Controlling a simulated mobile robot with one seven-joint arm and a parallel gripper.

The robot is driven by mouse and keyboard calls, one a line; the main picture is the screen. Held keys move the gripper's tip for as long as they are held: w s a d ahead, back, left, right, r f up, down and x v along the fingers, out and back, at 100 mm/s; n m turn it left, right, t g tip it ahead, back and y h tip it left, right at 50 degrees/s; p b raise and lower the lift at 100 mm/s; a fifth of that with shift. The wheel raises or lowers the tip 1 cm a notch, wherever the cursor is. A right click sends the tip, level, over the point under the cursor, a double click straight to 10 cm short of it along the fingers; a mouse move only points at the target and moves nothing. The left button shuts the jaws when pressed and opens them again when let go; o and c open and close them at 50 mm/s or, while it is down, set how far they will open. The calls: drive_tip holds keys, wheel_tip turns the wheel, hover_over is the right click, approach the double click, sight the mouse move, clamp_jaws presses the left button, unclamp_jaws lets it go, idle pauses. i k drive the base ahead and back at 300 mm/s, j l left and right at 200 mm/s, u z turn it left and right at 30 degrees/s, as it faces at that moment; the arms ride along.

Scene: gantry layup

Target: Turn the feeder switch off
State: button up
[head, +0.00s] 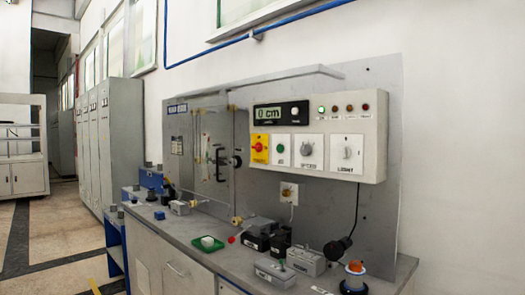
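A white control box (374,137) is fixed to the grey back panel above the bench. It carries a yellow plate with a red knob (260,147), a green button (279,149), a grey rotary knob (307,149) and a white switch plate (346,153). Their labels are too small to read surely, so I cannot tell which one is the feeder switch. A small plate with a yellowish fitting (288,192) sits lower on the panel. The display (270,114) seems to read "0 cm". A green lamp (321,109) looks lit. My gripper is not in view.
The grey bench top (215,257) holds several grey and black boxes, a green-and-white block (207,243) and an orange-and-blue item (355,268). A thin ledge (290,76) juts out above the control box. Tall grey cabinets (123,140) stand left; the floor (50,235) there is clear.

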sight(258, 147)
drive_tip(key=i+j, duration=0.55)
drive_tip(key=i, duration=0.15)
drive_tip(key=i+j+u, duration=0.1)
drive_tip(key=i+j, duration=0.5)
drive_tip(key=i, duration=0.05)
